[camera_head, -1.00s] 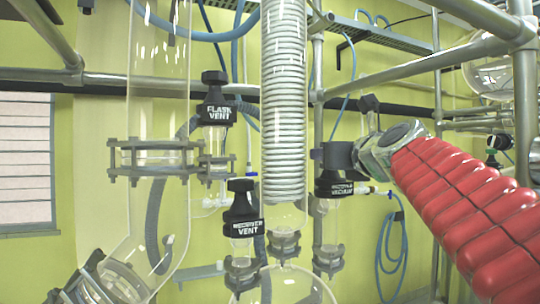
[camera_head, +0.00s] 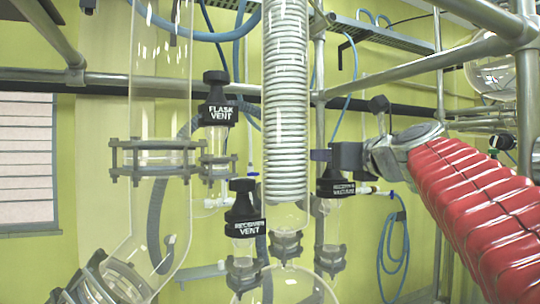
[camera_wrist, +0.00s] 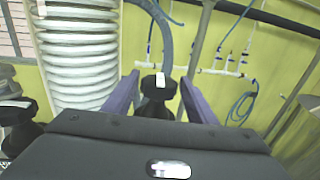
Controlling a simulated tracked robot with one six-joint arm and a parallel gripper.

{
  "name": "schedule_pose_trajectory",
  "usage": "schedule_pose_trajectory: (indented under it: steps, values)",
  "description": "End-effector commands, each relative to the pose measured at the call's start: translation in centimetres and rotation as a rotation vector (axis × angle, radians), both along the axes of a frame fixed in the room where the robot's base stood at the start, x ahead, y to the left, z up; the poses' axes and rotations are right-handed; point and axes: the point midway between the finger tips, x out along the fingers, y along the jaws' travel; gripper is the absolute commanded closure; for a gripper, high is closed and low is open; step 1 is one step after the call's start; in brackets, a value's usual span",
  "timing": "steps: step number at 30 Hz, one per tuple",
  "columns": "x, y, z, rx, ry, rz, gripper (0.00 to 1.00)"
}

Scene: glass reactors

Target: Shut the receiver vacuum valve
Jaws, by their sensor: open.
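The receiver vacuum valve (camera_head: 336,188) has a black labelled cap on a clear glass body, right of the coiled condenser. My gripper (camera_head: 322,156) is at the top of this valve in the head view, coming from the right; the gripper body partly hides the knob. In the wrist view, a black valve knob (camera_wrist: 158,88) with a white mark on top sits between my two purple fingers (camera_wrist: 160,98). The fingers are open, with a visible gap on each side of the knob.
The receiver vent valve (camera_head: 244,208) and flask vent valve (camera_head: 217,100) stand to the left. The glass condenser coil (camera_head: 285,100) is close to my gripper. Metal frame pipes (camera_head: 420,72) run above the arm. A blue hose (camera_head: 393,250) hangs on the wall.

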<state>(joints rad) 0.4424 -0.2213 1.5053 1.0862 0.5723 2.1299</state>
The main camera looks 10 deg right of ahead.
Motion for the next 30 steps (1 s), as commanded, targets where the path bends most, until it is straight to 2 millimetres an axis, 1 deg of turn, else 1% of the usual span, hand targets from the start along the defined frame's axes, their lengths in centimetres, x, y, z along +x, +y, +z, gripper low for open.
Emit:
schedule_pose_trajectory:
  steps: [17,30]
  values:
    - [0.00,-0.15,0.11,0.000,-0.005,0.263,0.48]
    - [0.04,-0.17,0.08,0.000,-0.006,0.496,0.48]
